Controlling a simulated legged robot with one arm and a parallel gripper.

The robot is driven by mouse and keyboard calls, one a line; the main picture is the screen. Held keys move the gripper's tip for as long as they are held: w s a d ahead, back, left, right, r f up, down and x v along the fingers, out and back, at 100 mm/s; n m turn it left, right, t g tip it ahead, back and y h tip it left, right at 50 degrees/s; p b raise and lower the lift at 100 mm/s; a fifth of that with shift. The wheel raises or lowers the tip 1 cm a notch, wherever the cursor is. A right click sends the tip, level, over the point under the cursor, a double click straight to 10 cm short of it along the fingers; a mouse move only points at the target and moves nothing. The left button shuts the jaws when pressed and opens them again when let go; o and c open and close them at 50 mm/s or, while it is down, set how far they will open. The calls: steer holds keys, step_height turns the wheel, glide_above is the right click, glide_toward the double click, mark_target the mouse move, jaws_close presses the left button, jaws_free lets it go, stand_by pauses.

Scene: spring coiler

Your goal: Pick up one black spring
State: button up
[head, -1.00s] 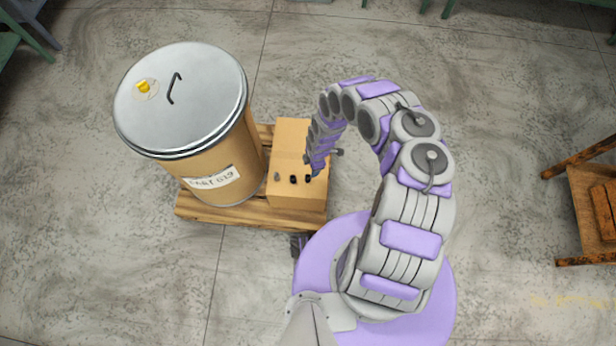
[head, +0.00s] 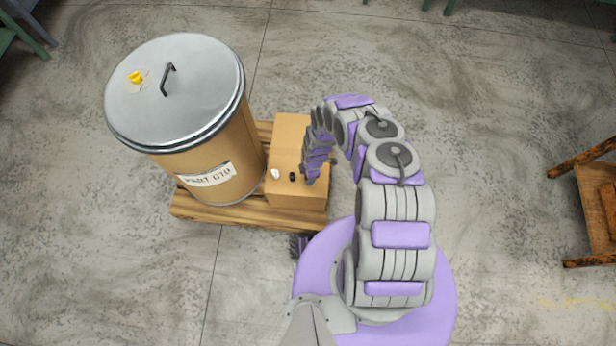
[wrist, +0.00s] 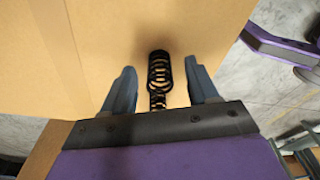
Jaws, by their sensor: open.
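A black spring (wrist: 159,72) lies on the tan cardboard surface in the wrist view, between the two fingers of my gripper (wrist: 160,88). My gripper is open, with a finger on each side of the spring and a gap on both sides. The near end of the spring runs down toward the palm. In the head view, a small dark item (head: 292,177), perhaps another spring, sits on the cardboard box (head: 290,135), beside a small pale item (head: 275,174). My arm hides the box's right part and the fingertips there.
The box stands on a wooden pallet (head: 240,211) next to a large drum (head: 215,140) with a metal lid, close on the left. A wooden stand (head: 590,200) is at the far right. The concrete floor between is clear.

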steer(key=shift+f, duration=0.1)
jaws_close()
stand_by(0.5)
